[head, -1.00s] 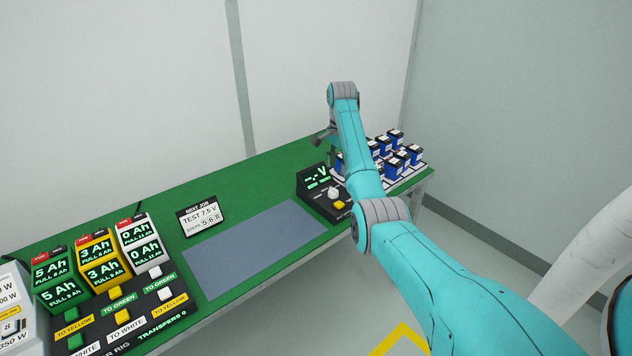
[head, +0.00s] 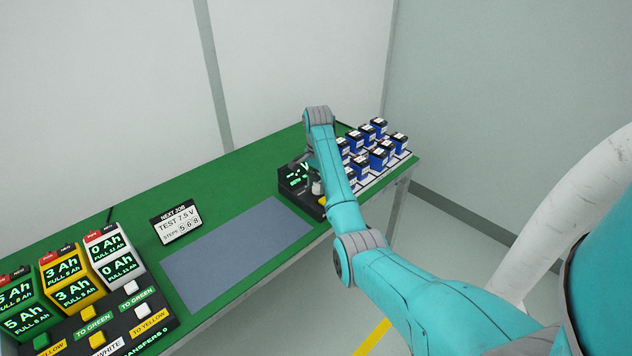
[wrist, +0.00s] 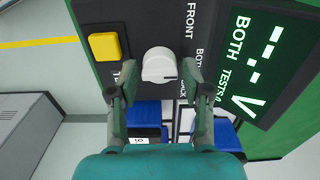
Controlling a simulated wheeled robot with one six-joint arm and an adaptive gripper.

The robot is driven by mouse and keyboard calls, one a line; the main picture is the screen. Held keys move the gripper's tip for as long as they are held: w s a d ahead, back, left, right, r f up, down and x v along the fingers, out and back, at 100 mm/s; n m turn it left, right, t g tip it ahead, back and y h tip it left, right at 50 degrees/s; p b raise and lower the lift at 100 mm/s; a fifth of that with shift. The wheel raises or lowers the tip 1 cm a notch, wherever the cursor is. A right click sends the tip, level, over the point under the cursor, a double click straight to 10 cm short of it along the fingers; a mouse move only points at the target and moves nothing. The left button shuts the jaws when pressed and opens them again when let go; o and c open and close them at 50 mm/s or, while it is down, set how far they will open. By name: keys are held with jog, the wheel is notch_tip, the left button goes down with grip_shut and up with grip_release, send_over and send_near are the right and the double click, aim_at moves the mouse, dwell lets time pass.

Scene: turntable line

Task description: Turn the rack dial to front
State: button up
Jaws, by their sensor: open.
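The rack dial (wrist: 158,65) is a white round knob on a black tester box, with labels reading FRONT and BOTH beside it and a partly covered third one. The box's green screen (wrist: 255,65) reads BOTH and dashes with V. In the head view the dial (head: 317,187) shows small beside my arm, below the screen (head: 297,174). In the wrist view my gripper (wrist: 152,88) is open, its fingertips apart and just below the dial in the picture. I cannot tell whether they touch it.
A yellow button (wrist: 104,46) sits beside the dial. Blue batteries (head: 379,156) stand in a rack behind my arm. A grey mat (head: 235,255) lies clear on the green table. A NEXT JOB card (head: 176,222) and coloured battery units (head: 66,277) stand to the left.

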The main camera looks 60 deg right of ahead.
jog(key=shift+f, duration=0.4)
jog(key=shift+c, duration=0.2)
jog(key=c, duration=0.8)
jog(key=shift+c, duration=0.2)
jog(key=n, duration=0.5)
jog(key=shift+n, duration=2.4)
jog(key=o, duration=0.9)
